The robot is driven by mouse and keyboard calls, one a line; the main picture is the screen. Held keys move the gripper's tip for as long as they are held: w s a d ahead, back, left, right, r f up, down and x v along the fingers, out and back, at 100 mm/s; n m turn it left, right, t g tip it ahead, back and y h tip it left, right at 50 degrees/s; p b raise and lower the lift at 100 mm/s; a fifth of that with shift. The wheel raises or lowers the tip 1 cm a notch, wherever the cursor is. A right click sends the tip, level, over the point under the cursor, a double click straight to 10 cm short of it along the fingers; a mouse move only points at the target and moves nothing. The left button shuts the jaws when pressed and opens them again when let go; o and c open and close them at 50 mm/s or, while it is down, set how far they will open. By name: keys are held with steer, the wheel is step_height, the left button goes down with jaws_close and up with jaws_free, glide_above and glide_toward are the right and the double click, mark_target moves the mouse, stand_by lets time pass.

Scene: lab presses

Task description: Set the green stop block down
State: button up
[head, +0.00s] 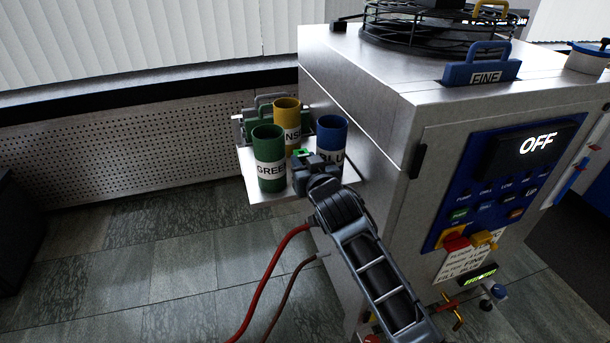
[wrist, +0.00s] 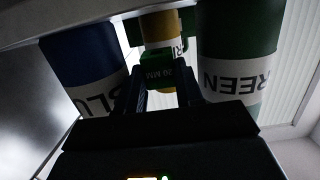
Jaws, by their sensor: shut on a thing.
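The green stop block (head: 301,152) shows as a small bright green piece in the head view, among three tubes on a side shelf. In the wrist view the block (wrist: 158,72) has a dark face marked with an "MM" size and sits between my fingers. My gripper (head: 308,163) is shut on it, at the shelf's front between the green and blue tubes. The gripper also shows in the wrist view (wrist: 160,88). Whether the block touches the shelf or a tube I cannot tell; its underside is hidden.
A green tube (head: 269,150), a yellow tube (head: 287,115) and a blue tube (head: 332,133) stand close around the gripper on the pale shelf (head: 262,197). The machine cabinet (head: 372,150) rises at right, its display (head: 535,144) reading OFF.

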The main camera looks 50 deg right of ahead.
steer(key=shift+f, duration=1.8)
steer(key=shift+f+b, duration=0.1)
steer(key=shift+b, duration=0.25)
steer(key=shift+f, duration=0.15)
steer(key=o, duration=0.8)
